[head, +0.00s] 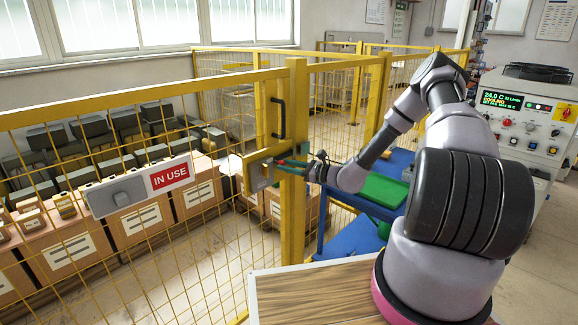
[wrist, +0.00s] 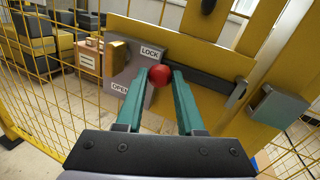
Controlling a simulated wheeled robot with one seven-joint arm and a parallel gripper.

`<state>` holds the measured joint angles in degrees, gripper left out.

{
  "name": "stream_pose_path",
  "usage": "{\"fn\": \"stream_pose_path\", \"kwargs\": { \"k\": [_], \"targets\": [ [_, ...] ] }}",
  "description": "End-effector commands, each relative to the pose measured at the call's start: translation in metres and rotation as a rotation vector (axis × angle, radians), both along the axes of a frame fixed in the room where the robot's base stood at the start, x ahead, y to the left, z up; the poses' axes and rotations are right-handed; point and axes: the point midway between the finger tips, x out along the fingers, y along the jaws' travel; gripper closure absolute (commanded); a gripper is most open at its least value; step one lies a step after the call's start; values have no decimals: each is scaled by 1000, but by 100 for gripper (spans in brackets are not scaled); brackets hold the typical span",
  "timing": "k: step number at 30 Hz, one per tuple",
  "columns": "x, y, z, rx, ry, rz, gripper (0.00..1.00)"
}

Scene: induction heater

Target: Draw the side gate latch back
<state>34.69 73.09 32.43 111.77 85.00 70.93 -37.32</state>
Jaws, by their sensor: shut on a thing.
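The side gate latch shows in the wrist view as a grey plate (wrist: 128,75) on a yellow gate panel, with a LOCK label above and an OPEN label below. Its red ball knob (wrist: 160,75) sits beside the LOCK label. A dark bolt (wrist: 205,77) runs right from the knob to a metal guide (wrist: 237,93). A grey keeper block (wrist: 275,106) is beyond it; I cannot tell whether the bolt tip enters it. My gripper (wrist: 159,84) has green fingers shut on the knob, one each side. In the head view, my gripper (head: 306,168) reaches the latch box (head: 260,171).
The yellow mesh fence (head: 130,215) carries an IN USE sign (head: 170,177) and a black gate handle (head: 278,118). A yellow post (head: 294,215) stands close by my gripper. Behind the mesh are cardboard boxes (head: 140,223). A control cabinet (head: 530,125) stands at right.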

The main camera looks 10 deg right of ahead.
Motion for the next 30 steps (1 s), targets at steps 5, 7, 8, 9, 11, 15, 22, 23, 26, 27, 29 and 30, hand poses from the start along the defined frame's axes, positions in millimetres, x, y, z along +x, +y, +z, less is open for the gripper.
{"fn": "stream_pose_path", "kwargs": {
  "k": [5, 7, 8, 9, 11, 15, 22, 23, 26, 27, 29, 30],
  "targets": [
    [-2, 4, 0, 1, 0, 9, 33],
    [-2, 3, 0, 1, 0, 8, 33],
    [-2, 3, 0, 1, 0, 7, 33],
    [-2, 3, 0, 1, 1, 7, 33],
    [-2, 3, 0, 1, 1, 7, 33],
    [-5, -2, 0, 0, 1, 6, 33],
    [-27, -35, 0, -1, 2, 4, 33],
    [-31, -40, -1, -1, 2, 3, 33],
    [-43, -56, 0, -1, 0, 5, 33],
    [-47, -62, 0, -1, 0, 5, 33],
    [-53, -70, 0, -1, 0, 5, 33],
    [-56, -74, 0, 0, 1, 5, 33]
  ]
}}
